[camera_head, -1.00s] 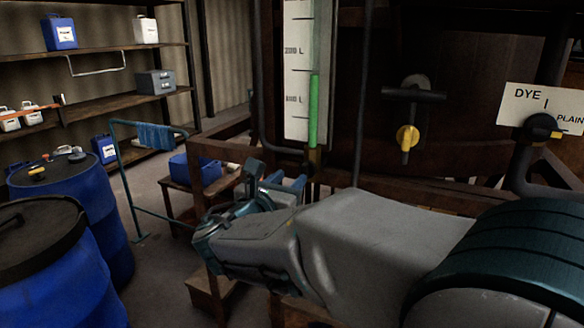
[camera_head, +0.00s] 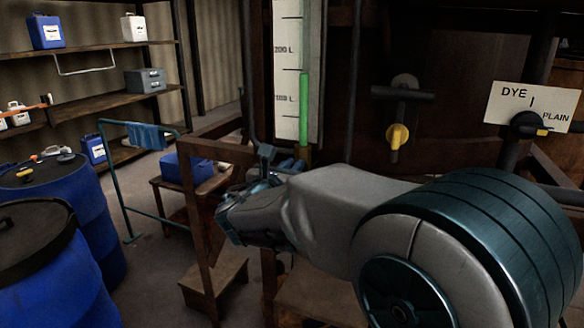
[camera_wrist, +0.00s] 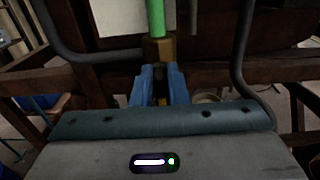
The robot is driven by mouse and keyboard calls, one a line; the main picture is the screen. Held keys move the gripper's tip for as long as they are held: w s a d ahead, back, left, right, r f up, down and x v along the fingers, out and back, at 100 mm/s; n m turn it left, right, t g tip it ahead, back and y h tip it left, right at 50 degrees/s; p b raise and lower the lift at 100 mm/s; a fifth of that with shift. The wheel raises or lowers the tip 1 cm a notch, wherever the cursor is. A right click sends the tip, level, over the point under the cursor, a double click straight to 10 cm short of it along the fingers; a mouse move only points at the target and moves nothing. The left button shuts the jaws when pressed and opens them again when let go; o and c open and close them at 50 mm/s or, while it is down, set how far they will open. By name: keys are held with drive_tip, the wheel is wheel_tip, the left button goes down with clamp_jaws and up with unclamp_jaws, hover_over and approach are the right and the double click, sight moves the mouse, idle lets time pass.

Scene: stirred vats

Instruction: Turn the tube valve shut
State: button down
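The tube valve shows as a brass fitting (camera_wrist: 158,48) at the foot of the green gauge tube (camera_wrist: 156,15) in the wrist view. My gripper (camera_wrist: 160,75) is just below and in front of it, with its two blue fingers a narrow gap apart. Something dark and a bit of yellow show in that gap; whether the fingers touch them is unclear. In the head view the green tube (camera_head: 304,108) stands on its white scale, and my gripper (camera_head: 281,157) is near its foot, with the valve mostly hidden.
A yellow-handled valve (camera_head: 397,135) is on the vat to the right, beside a dye/plain sign (camera_head: 508,104). Wooden beams (camera_head: 213,150) frame the gauge. Blue drums (camera_head: 55,255), a blue rail (camera_head: 128,195) and shelves stand left. A dark pipe (camera_wrist: 240,60) runs right of my gripper.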

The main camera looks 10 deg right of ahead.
drive_tip(key=shift+f+b, duration=0.1)
drive_tip(key=shift+b, duration=0.25)
drive_tip(key=shift+s+d+f+m+b, duration=0.3)
drive_tip(key=shift+m+b, duration=2.65)
drive_tip(key=shift+b, duration=1.35)
drive_tip(key=shift+s+d+f+m+b, duration=0.15)
drive_tip(key=shift+f+m+b, duration=0.2)
drive_tip(key=shift+m+b, duration=3.3)
drive_tip(key=shift+s+d+f+m+b, duration=0.1)
drive_tip(key=shift+d+f+m+b, duration=0.2)
drive_tip(key=shift+m+b, duration=3.3)
drive_tip(key=n+b, duration=0.2)
drive_tip(key=shift+b, duration=0.4)
drive_tip(key=c, duration=1.4)
unclamp_jaws()
drive_tip(key=shift+c, duration=0.2)
drive_tip(key=p+v, duration=0.1)
drive_tip(key=v, duration=1.3)
drive_tip(key=shift+p, duration=0.4)
